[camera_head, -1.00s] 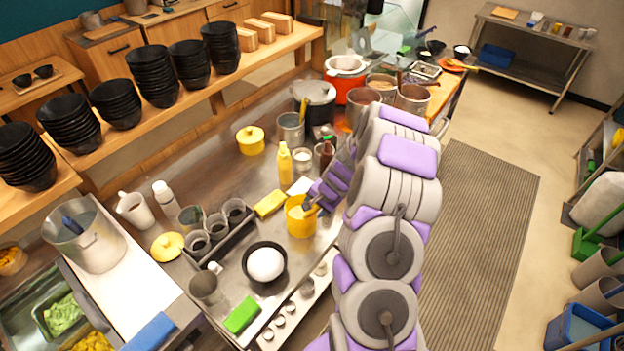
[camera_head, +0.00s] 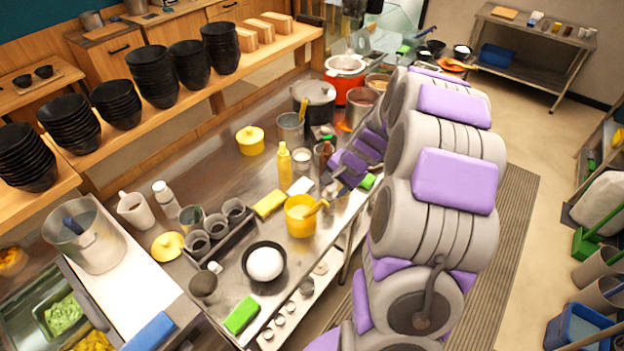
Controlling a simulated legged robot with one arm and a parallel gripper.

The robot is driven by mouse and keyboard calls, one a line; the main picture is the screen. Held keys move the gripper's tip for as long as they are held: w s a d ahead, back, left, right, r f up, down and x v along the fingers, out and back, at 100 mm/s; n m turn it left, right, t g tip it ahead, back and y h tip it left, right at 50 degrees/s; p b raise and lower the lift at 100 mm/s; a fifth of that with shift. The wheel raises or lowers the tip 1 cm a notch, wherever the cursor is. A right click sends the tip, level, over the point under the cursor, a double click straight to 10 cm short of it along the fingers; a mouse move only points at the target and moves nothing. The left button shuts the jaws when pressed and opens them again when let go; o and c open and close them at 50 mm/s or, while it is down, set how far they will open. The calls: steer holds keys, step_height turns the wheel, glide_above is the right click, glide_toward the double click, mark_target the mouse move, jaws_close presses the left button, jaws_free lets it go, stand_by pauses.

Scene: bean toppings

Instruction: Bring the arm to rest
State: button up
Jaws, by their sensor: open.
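My arm stands at the right of the counter, folded in large grey and purple links. My gripper (camera_head: 334,186) is open and hangs near the counter's front edge, to the right of the yellow pot. The jaws look empty, but they are small and dark in this view. The gripper is apart from that utensil. A black bowl (camera_head: 281,282) with a white mound (camera_head: 264,263) sits in front of the pot.
Stacked black bowls (camera_head: 157,77) line the shelf at the back left.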

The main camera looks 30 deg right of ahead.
steer(key=shift+s+r, duration=0.1)
steer(key=shift+r, duration=0.2)
stand_by(0.4)
